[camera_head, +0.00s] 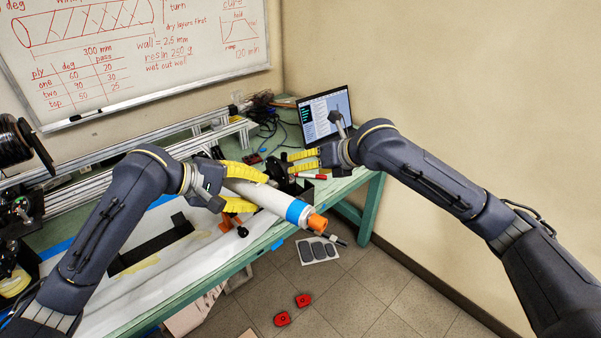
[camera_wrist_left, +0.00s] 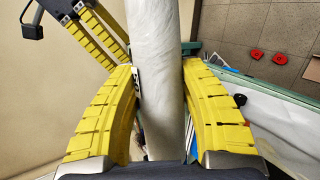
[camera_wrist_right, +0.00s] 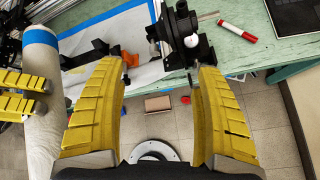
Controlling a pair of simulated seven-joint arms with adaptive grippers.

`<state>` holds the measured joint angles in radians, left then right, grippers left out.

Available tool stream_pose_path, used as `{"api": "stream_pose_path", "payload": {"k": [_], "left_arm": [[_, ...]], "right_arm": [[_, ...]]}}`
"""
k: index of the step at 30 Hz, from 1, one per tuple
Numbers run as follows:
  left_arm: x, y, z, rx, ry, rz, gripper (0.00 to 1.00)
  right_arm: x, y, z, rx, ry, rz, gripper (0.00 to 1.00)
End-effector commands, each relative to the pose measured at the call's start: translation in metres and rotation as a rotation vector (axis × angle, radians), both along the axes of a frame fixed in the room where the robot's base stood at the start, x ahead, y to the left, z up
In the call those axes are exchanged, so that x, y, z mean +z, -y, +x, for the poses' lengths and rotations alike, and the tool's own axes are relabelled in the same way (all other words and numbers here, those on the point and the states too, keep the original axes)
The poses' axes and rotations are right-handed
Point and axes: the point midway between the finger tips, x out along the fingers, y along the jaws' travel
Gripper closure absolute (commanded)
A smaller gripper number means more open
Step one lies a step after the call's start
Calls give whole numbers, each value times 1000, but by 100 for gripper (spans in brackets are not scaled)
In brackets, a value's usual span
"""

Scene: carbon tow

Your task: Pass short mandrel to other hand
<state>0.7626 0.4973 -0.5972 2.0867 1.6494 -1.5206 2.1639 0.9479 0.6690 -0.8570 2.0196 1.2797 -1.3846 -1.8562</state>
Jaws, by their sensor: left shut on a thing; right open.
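The short mandrel is a white tube (camera_head: 265,198) with a blue band and an orange end fitting. My left gripper (camera_head: 250,190) is shut around its middle and holds it tilted above the bench, the orange end toward the lower right. In the left wrist view the tube (camera_wrist_left: 157,60) runs upright between the yellow fingers (camera_wrist_left: 160,85). My right gripper (camera_head: 290,162) is open and empty, to the right of and beyond the tube. In the right wrist view the tube (camera_wrist_right: 41,110) with its blue band is at the left, outside the open fingers (camera_wrist_right: 162,75).
A black fixture (camera_wrist_right: 182,35) and a red-capped marker (camera_wrist_right: 238,28) lie on the green bench (camera_wrist_right: 225,58) below my right gripper. A laptop (camera_head: 327,112) stands at the back right. Red pieces (camera_head: 282,318) lie on the floor.

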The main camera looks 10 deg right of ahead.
Motion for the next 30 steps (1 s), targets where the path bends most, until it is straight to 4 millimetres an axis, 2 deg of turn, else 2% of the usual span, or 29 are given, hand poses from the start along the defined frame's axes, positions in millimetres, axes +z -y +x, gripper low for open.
{"api": "stream_pose_path", "payload": {"k": [1, 6, 12, 15, 21, 30], "left_arm": [[1, 0, 0, 0, 1, -2, 100], [1, 0, 0, 0, 1, -2, 100], [1, 0, 0, 0, 1, -2, 100], [1, 0, 0, 0, 1, -2, 100], [1, 0, 0, 0, 1, -2, 100], [1, 0, 0, 0, 1, -2, 100]], "right_arm": [[19, -8, -14, 62, 12, -8, 29], [58, -29, -66, 252, 14, -35, 29], [83, -40, -116, 410, 5, -68, 29], [89, -43, -132, 460, 2, -80, 29], [92, -46, -147, 507, -6, -91, 29], [68, -71, -139, 513, -9, -90, 29]]}}
